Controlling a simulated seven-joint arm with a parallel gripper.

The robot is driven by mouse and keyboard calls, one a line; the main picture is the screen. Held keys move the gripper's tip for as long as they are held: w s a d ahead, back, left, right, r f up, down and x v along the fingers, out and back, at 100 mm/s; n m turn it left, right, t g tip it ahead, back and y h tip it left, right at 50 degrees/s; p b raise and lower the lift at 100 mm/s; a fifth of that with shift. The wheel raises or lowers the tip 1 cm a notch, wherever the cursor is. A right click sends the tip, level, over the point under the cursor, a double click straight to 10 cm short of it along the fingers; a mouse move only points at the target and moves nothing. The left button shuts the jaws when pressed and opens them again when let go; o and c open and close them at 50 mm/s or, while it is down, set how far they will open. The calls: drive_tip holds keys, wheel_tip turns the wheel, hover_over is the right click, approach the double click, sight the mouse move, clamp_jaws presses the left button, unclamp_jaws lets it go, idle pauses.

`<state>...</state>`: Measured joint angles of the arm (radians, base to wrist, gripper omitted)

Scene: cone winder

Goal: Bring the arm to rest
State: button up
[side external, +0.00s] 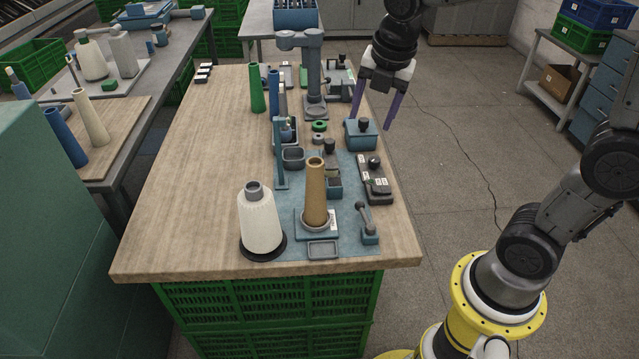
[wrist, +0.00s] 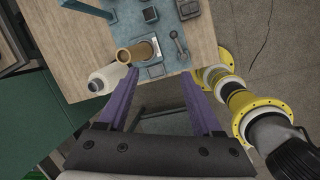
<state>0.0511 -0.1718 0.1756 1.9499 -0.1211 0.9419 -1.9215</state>
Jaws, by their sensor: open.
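My gripper (side external: 372,108) hangs from the arm above the right edge of the wooden table, near the back half, in the side external view. Its two purple fingers point down and stand apart, with nothing between them. In the wrist view my gripper (wrist: 160,85) also shows spread and empty. A brown cone (side external: 316,190) stands upright on a holder at the front of the table. It also shows in the wrist view (wrist: 133,53). A white yarn cone (side external: 260,222) stands on a dark round base left of it and shows in the wrist view (wrist: 106,79).
The wooden table (side external: 185,190) has bare room on its left. A grey post (side external: 312,75), a green cone (side external: 257,92), a blue-grey box (side external: 361,134) and a dark control box (side external: 375,180) stand on it. Green crates (side external: 265,310) sit below. Floor right of the table is open.

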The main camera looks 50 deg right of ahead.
drive_tip(key=s+a+m+t+y, duration=0.1)
drive_tip(key=s+a+m, duration=0.3)
drive_tip(key=s+m, duration=1.2)
drive_tip(key=shift+s+m+t, duration=0.35)
drive_tip(key=shift+m+t, duration=0.55)
drive_tip(key=shift+m, duration=2.2)
